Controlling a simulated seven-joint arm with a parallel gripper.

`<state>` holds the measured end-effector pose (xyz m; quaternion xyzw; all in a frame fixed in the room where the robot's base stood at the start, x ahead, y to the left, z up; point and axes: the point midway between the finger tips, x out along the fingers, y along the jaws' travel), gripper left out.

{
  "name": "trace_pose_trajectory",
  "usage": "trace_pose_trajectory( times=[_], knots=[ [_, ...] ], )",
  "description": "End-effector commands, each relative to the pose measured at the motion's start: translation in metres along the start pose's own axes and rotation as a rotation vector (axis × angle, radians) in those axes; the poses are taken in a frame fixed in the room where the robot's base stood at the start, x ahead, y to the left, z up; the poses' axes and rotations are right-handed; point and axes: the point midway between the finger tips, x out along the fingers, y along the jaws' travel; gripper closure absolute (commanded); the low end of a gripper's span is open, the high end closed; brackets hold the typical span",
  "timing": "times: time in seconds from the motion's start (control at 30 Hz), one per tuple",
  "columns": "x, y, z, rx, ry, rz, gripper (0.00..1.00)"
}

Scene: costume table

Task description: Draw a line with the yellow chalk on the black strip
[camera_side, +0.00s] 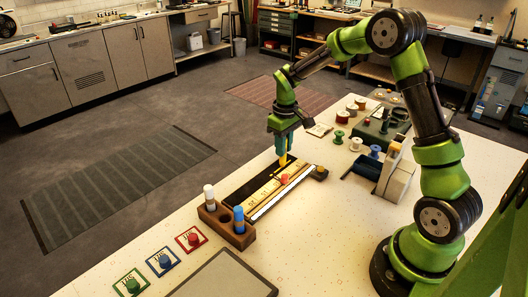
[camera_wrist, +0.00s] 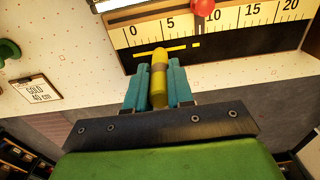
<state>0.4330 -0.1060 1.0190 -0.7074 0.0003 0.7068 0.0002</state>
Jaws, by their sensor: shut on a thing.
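My gripper (camera_side: 283,150) has teal fingers, also seen in the wrist view (camera_wrist: 158,88), shut on the yellow chalk (camera_wrist: 159,78). The chalk has a grey band and points at the black strip (camera_wrist: 235,44). In the side view the chalk (camera_side: 283,160) hangs below the fingers at the strip's far end. A thin yellow line (camera_wrist: 142,52) lies on the strip, showing on both sides of the chalk tip. A short separate yellow mark (camera_wrist: 197,44) is to its right. I cannot tell whether the tip touches the strip.
A ruler (camera_wrist: 150,32) with a red knob (camera_wrist: 203,7) lies along the strip. A card (camera_wrist: 36,92) reads "GOLD 40 cm". A wooden holder (camera_side: 215,219) with white and blue sticks stands at the near end. Coloured cards lie nearer; spools (camera_side: 340,137) and a blue bin (camera_side: 367,165) stand right.

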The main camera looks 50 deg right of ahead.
Motion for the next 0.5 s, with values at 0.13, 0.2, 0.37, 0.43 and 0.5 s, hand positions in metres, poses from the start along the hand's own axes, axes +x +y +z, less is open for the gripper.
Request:
trace_pose_trajectory(
  times=[0.13, 0.2, 0.37, 0.43, 0.5],
  knots=[
    [-0.0002, -0.0018, -0.0001, -0.001, 0.001, 0.000, 1.00],
    [-0.0002, -0.0017, -0.0001, 0.000, 0.001, 0.000, 1.00],
    [-0.0002, -0.0020, -0.0001, -0.001, 0.001, 0.000, 1.00],
    [-0.0002, -0.0032, -0.0002, -0.001, 0.001, 0.000, 1.00],
    [0.0000, -0.0052, -0.0003, -0.002, 0.001, 0.000, 1.00]
  ],
)
